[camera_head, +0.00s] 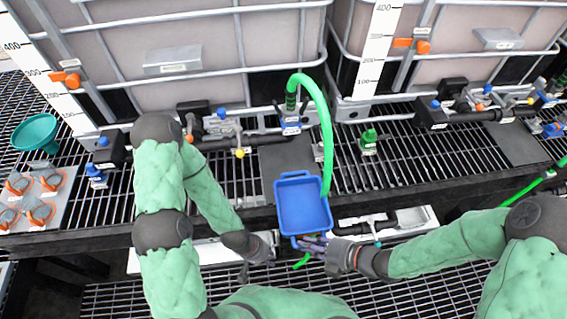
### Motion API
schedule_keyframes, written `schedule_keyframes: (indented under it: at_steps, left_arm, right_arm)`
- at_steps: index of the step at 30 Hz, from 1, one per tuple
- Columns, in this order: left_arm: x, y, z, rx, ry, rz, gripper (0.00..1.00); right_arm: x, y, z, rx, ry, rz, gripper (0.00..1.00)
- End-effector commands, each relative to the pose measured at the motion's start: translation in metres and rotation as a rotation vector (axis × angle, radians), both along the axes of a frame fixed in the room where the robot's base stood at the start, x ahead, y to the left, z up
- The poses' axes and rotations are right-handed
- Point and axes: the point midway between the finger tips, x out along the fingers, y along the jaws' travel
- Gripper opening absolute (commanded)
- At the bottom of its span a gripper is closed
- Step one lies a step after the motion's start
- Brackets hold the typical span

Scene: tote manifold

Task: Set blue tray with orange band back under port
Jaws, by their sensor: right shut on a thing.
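The blue tray (301,208) is a small open box in the middle of the view, at the rack's front edge. I cannot make out an orange band on it. My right gripper (318,246) is shut on the tray's near side, around its handle. My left gripper (268,250) is left of the tray's near end and apart from it; its fingers are too small to judge.
A green hose (326,130) arches from the port down along the tray's right side. Large caged tanks (180,50) stand behind. A green fitting (368,140) stands right of the hose.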

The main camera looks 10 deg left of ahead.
Motion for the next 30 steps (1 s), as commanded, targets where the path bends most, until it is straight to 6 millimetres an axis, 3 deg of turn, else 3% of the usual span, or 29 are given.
schedule_keyframes:
  at_steps: [5,24,27,30]
  left_arm:
    - [-0.001,0.0,-0.003,0.0,0.001,-0.001,0.32]
    - [0.0,0.0,-0.02,0.0,0.001,0.0,0.32]
    - [0.0,0.0,-0.022,0.0,0.001,0.0,0.32]
    - [0.0,0.0,-0.028,0.0,0.001,0.0,0.32]
  right_arm:
    - [0.026,0.008,0.0,0.0,-0.008,0.007,0.0]
    - [0.169,0.049,0.0,0.0,-0.006,0.003,0.0]
    - [0.186,0.054,-0.001,0.001,-0.004,0.002,0.0]
    - [0.186,0.053,-0.015,0.001,0.0,-0.001,0.0]
